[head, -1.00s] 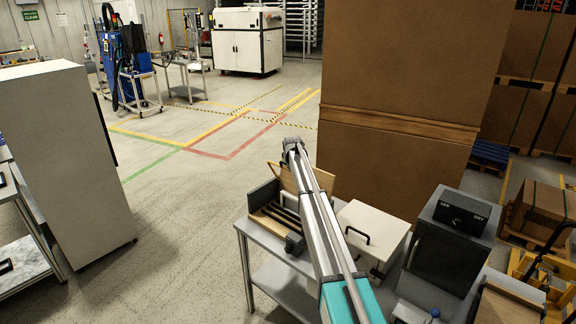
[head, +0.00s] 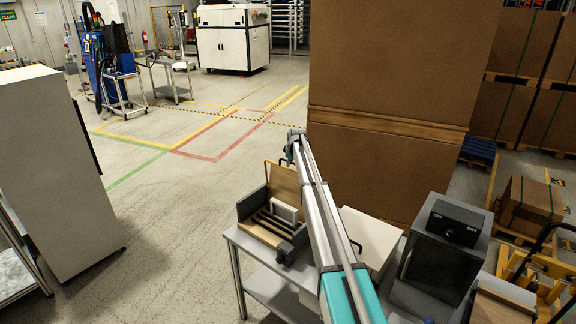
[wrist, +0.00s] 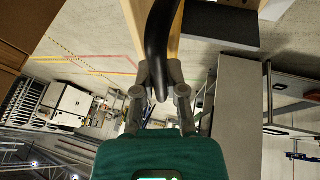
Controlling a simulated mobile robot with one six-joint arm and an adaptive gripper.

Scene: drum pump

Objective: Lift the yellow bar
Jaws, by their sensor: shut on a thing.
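In the wrist view my gripper (wrist: 160,78) is shut on a dark, curved bar (wrist: 163,40), which passes between its fingertips toward the palm. A pale yellow piece (wrist: 135,18) shows on both sides of the dark bar, partly hidden by it. I cannot tell whether the two are joined. A grey open box (head: 248,206) with dark rods, a wooden raised panel (head: 284,180) and a white block (head: 286,213) inside stands on the grey table, left of my arm.
A white box (head: 370,240) and a dark control box (head: 440,262) stand right of my arm. A tall brown carton stack (head: 390,70) rises behind. A yellow frame (head: 540,280) stands at far right. A pale cabinet (head: 55,160) stands left; the floor between is clear.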

